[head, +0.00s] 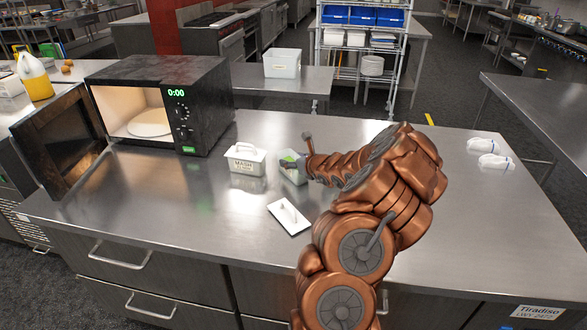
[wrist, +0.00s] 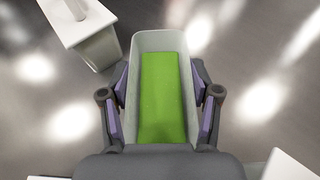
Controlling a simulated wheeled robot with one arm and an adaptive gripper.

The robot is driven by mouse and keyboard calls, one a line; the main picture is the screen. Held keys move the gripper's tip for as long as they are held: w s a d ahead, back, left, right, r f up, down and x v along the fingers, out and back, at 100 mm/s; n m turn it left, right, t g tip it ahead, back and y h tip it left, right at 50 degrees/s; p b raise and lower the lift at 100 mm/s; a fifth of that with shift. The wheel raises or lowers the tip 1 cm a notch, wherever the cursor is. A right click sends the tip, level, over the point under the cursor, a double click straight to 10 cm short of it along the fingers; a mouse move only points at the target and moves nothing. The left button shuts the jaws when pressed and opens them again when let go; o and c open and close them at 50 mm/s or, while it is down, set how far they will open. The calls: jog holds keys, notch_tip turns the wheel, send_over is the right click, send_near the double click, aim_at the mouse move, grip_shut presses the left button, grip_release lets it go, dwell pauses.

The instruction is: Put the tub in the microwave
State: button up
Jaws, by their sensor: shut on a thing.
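A small pale open tub (head: 292,172) with bright green contents stands near the middle of the steel counter. My gripper (head: 290,161) comes from the right and covers part of it. In the wrist view, my gripper (wrist: 160,106) has a finger pressed on each long side of the tub (wrist: 159,42), shut on it. I cannot tell whether the tub is lifted off the counter. The microwave (head: 204,85) stands back left with its door (head: 60,142) open to the left. Its lit inside holds only a round plate (head: 149,122).
A lidded white tub labelled MASH (head: 245,165) stands just left of the held tub. A loose white lid with a handle (head: 289,217) lies in front. The counter before the microwave is clear.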

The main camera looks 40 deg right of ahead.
jog(key=shift+f, duration=0.25)
